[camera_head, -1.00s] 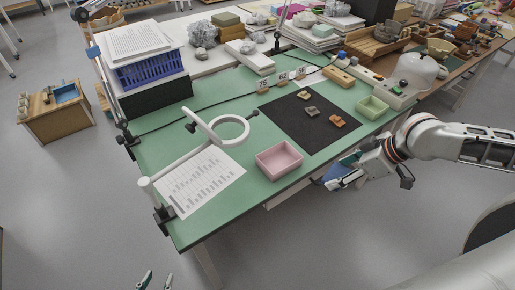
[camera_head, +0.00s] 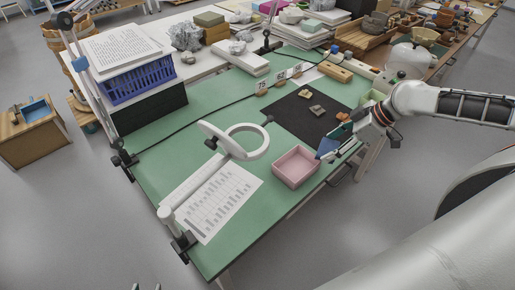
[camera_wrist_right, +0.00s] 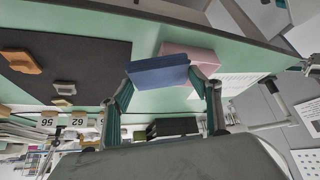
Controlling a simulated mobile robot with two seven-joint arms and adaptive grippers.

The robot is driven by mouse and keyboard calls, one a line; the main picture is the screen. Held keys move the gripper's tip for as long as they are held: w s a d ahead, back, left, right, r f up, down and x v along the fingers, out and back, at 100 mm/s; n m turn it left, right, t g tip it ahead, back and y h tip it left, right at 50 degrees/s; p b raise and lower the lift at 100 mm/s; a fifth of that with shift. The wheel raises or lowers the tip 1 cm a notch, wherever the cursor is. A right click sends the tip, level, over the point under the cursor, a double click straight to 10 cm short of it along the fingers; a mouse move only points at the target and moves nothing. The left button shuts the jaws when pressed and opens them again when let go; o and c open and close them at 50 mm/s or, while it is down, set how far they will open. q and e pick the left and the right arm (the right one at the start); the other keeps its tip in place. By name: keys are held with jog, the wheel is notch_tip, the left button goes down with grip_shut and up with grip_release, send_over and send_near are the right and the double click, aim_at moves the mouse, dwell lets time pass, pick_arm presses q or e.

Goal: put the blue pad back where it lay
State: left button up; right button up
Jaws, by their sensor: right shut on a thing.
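The blue pad (camera_head: 326,147) is held by my right gripper (camera_head: 337,149) at the table's near edge, just right of the pink tray (camera_head: 296,168). In the right wrist view, the pad (camera_wrist_right: 158,76) spans between the fingertips of the right gripper (camera_wrist_right: 164,84), which is shut on it. The pink tray (camera_wrist_right: 190,54) shows behind the pad there. My left gripper (camera_head: 147,287) barely shows at the bottom edge, its two tips apart and low, off the table. Where the pad lay before is not marked in view.
A black mat (camera_head: 294,122) carries several sherds, including an orange one (camera_wrist_right: 20,61). Bare green tabletop lies left of the mat.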

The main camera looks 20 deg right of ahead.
jog(key=shift+w+a, duration=0.35)
jog(key=shift+a, duration=0.05)
send_over(271, 152)
jog(key=shift+f, duration=1.3)
notch_tip(271, 152, down, 5)
jog(key=shift+r+b, duration=0.2)
jog(key=shift+b, duration=0.4)
pick_arm(q)
jog(key=shift+a+f, duration=0.3)
jog(key=shift+f, duration=0.6)
pick_arm(e)
jog(key=o, duration=0.9)
pick_arm(q)
jog(key=shift+r, duration=0.1)
pick_arm(e)
jog(key=shift+o, duration=0.5)
